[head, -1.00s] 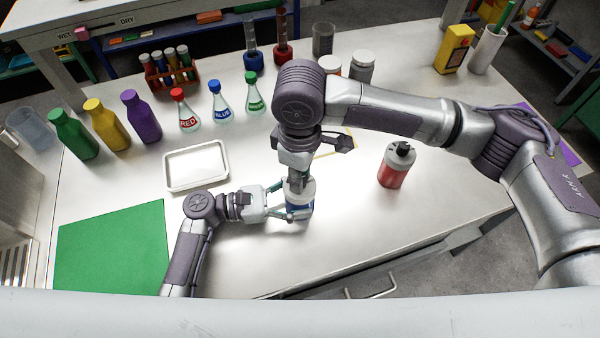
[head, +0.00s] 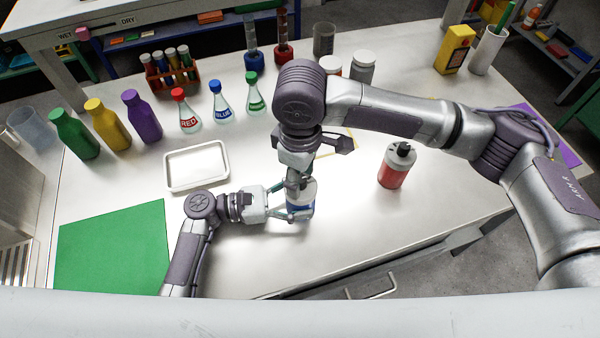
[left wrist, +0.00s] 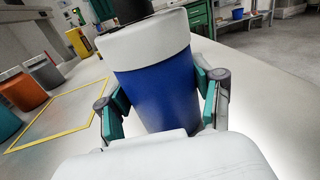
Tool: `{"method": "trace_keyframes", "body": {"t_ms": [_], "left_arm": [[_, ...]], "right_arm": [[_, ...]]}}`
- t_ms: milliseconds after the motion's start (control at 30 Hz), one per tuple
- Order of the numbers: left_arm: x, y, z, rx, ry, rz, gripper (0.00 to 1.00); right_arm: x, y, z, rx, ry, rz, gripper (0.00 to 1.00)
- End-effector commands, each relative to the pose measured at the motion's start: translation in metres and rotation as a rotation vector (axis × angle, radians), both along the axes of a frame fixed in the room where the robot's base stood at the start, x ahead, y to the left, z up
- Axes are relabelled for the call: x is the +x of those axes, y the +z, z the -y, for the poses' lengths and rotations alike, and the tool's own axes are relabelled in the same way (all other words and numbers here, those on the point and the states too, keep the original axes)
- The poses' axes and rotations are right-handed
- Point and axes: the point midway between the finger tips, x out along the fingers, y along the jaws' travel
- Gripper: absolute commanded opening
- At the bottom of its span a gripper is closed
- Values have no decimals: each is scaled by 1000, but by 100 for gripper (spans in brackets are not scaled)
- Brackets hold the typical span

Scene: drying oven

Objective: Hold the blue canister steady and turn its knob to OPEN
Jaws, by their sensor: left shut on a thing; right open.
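The blue canister (left wrist: 157,88) stands on the table with a white upper collar (left wrist: 146,42) and a dark knob (left wrist: 126,9), cut off at the top of the left wrist view. In the head view the canister (head: 300,209) is partly covered by both grippers. My left gripper (left wrist: 162,104) is shut around its blue body, one finger on each side. My right gripper (head: 301,183) points down from above at the canister's top, with its fingers apart. The knob's pointer and any OPEN marking are hidden.
A red canister with a black knob (head: 397,166) stands to the right. A white tray (head: 196,166) and a green mat (head: 112,248) lie to the left. Flasks, bottles and a test-tube rack (head: 169,68) stand farther back. The table front right of the canister is clear.

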Motion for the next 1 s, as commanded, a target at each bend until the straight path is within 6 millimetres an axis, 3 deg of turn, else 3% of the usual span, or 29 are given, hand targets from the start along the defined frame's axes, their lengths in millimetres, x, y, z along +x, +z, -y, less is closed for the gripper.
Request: {"method": "trace_keyframes", "body": {"t_ms": [233,500,700,1000], "left_arm": [[0,0,-1,1,2,0,27],[1,0,-1,2,2,0,27],[1,0,-1,1,2,0,27],[1,0,-1,1,2,0,27]], "right_arm": [[1,18,0,1,0,3,51],[0,75,0,1,1,4,51],[0,108,0,1,0,2,51],[0,120,0,0,0,0,51]]}}
